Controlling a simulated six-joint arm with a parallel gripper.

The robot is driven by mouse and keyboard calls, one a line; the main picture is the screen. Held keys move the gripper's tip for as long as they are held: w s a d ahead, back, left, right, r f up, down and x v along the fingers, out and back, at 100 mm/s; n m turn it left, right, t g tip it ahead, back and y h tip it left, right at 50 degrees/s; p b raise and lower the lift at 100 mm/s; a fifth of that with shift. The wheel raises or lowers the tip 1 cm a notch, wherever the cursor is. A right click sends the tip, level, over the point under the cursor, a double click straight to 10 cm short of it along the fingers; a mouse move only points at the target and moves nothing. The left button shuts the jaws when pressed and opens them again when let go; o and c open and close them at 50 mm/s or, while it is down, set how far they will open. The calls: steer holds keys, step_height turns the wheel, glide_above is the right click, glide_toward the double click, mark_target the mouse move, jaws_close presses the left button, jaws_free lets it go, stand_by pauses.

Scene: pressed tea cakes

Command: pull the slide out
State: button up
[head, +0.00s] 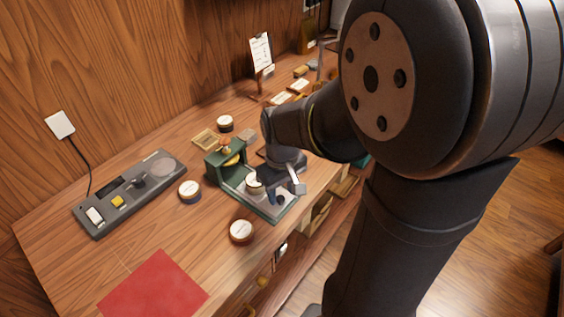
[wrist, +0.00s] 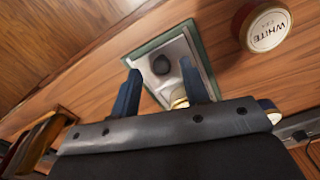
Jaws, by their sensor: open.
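The green press (head: 214,165) stands on the bench in the head view, with a pale grey slide (head: 268,206) in its green-edged base. The slide also shows in the wrist view (wrist: 178,48). A dark round knob (wrist: 161,64) stands on the slide. A round pale-topped mould (head: 254,187) sits on the slide nearer the press. My gripper (head: 284,194) is over the slide's front end. In the wrist view its two blue fingers (wrist: 159,68) are open and appear on either side of the knob. I cannot tell how far above it they are.
Round labelled tins stand left of the press (head: 190,191) and in front of it (head: 241,231). A grey panel with a scale plate (head: 128,193) lies farther left, and a red mat (head: 154,286) at the front left. The bench's front edge is close to the base.

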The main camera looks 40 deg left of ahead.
step_height(320, 180, up, 16)
stand_by(0.3)
stand_by(0.3)
step_height(320, 180, down, 18)
steer(key=shift+r, duration=0.2)
steer(key=shift+a, duration=0.1)
stand_by(0.3)
